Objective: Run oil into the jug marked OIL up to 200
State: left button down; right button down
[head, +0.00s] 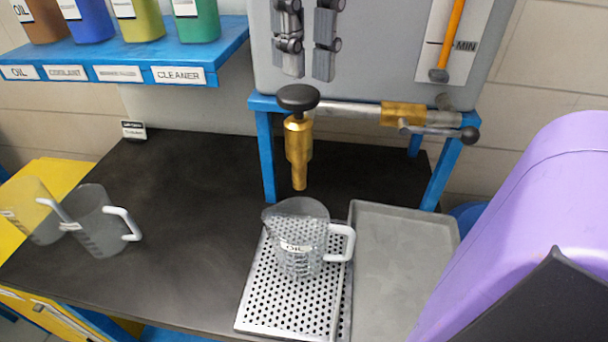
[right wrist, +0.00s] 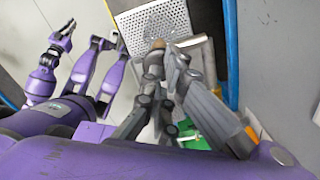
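The clear jug marked OIL (head: 297,262) stands upright on the perforated drip tray (head: 262,300), handle to the right. It looks empty; its scale is too small to read. The brass spout (head: 299,160), topped by a black knob (head: 298,97), points down over the jug with a gap between. No stream shows. A lever with a black ball (head: 469,135) is on the pipe. My right gripper (head: 308,76) hangs fingers down before the grey tank, above the knob, with a narrow empty gap. Its fingers also show in the right wrist view (right wrist: 164,52).
Two more clear jugs (head: 102,225) (head: 32,212) stand at the left. A flat grey tray (head: 405,255) lies right of the drip tray. Blue posts (head: 440,175) hold up the tank (head: 385,50). A blue shelf (head: 225,55) holds several bottles. The middle-left bench is clear.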

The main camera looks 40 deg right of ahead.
aim_at(298, 92)
pick_arm(q)
jog(key=shift+f, duration=0.1)
pick_arm(e)
jog(key=shift+f, duration=0.15)
